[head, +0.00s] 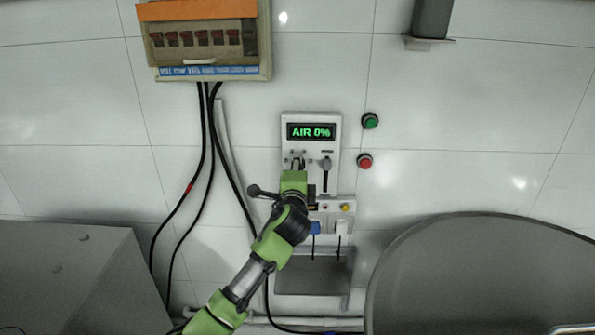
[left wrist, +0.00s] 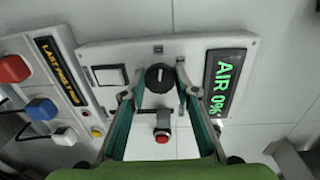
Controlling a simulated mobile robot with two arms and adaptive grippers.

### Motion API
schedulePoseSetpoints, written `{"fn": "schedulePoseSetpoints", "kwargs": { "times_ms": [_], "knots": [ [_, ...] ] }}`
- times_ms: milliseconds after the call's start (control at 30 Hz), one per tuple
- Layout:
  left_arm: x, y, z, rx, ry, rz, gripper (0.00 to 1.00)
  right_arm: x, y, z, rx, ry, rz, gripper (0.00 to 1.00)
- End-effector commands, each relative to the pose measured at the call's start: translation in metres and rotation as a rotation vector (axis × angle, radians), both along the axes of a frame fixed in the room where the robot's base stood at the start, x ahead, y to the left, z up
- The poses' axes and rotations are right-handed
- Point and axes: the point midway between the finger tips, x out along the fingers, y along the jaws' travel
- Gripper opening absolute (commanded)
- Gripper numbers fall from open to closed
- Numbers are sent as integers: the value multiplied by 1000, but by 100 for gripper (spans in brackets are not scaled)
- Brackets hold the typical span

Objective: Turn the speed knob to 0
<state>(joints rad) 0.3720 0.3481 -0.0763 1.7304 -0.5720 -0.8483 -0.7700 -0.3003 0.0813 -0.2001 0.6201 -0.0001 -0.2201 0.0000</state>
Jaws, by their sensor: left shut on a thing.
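The control panel (head: 335,180) is on the tiled wall in the head view. Its display (head: 310,132) reads AIR 0% in green; the display (left wrist: 222,88) also shows in the left wrist view. The round black speed knob (left wrist: 159,78) with a pale pointer mark sits between the fingertips of my left gripper (left wrist: 160,72). In the head view my left gripper (head: 296,162) is at the panel just below the display and hides the knob. It is shut on the knob, with one finger on each side. My right gripper is not in view.
A red-topped control (left wrist: 162,136) is beside the knob. A lower box with blue plug (head: 314,228) and white plug (head: 341,227) is below. Green (head: 370,121) and red (head: 365,161) buttons are to the right. A breaker box (head: 205,40) with hanging cables is upper left.

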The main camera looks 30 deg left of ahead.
Motion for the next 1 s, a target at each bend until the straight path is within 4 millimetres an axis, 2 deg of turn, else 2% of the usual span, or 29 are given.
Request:
{"fn": "schedulePoseSetpoints", "kwargs": {
  "times_ms": [400,933,967,1000],
  "knots": [
    [0,0,-3,-150,-86,1,7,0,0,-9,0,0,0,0],
    [0,0,-3,-167,-95,0,7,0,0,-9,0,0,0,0],
    [0,0,-3,-167,-96,0,36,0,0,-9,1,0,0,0],
    [0,0,-3,-166,-95,0,45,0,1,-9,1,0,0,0]
  ]
}}
